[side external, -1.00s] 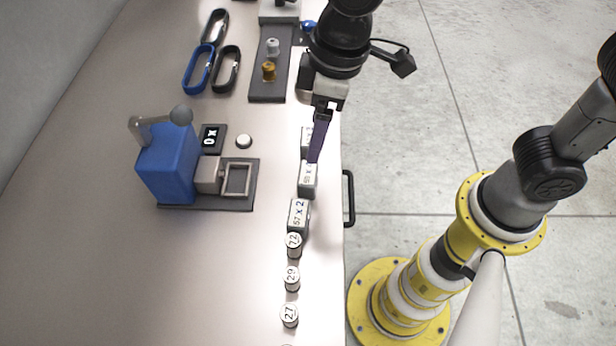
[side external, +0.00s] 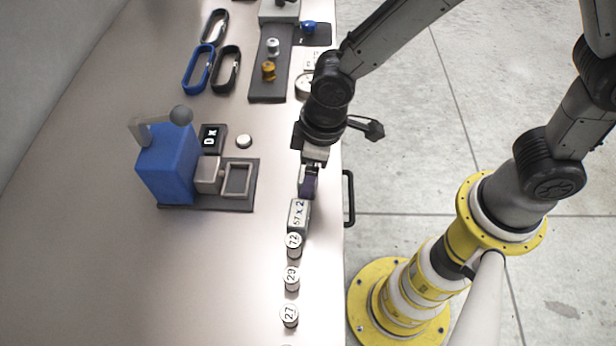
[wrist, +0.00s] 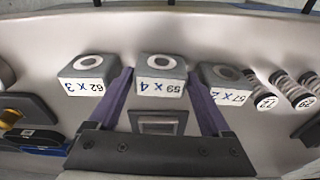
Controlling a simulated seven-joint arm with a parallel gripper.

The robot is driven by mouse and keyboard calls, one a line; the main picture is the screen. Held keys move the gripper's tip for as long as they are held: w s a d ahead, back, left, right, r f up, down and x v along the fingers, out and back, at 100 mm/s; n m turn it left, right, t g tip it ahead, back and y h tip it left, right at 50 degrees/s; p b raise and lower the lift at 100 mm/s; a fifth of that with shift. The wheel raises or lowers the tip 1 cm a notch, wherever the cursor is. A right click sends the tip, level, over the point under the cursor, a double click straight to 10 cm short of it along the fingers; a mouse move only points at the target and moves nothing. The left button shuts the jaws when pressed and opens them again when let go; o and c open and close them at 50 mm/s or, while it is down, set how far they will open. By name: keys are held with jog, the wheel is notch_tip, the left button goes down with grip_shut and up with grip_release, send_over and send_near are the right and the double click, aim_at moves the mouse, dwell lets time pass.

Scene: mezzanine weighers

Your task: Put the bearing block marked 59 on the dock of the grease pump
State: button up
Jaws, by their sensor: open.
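The grey bearing block marked 59 x 4 (wrist: 161,76) stands upright, centred in the wrist view between the two purple fingers of my gripper (wrist: 160,84). My gripper is open, with one finger on each side of the block; I cannot tell whether they touch it. In the side view my gripper (side external: 308,182) is low over the row and mostly hides that block. The blue grease pump (side external: 167,163) stands to the left, with its empty square-framed dock (side external: 237,180) on the right of its dark base. A square frame that looks like the dock (wrist: 158,122) shows below the block in the wrist view.
Blocks marked 62 x 3 (wrist: 88,75) and 57 x 2 (wrist: 226,83) flank it closely. Small cylinders marked 72 (side external: 294,245), 29 (side external: 292,279) and 27 (side external: 289,315) continue the row. A dark plate with knobs (side external: 268,90) lies farther back. Table between row and dock is clear.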

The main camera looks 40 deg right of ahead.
jog(key=shift+f, duration=0.1)
grip_shut()
dwell(0.4)
jog(key=shift+w+r, duration=0.1)
jog(key=shift+r, duration=0.4)
notch_tip(320, 180, up, 2)
jog(key=shift+a+r, duration=0.1)
jog(key=s+d+r, duration=0.8)
jog(key=s+r, duration=0.2)
jog(key=s, duration=0.1)
jog(key=shift+d, duration=0.35)
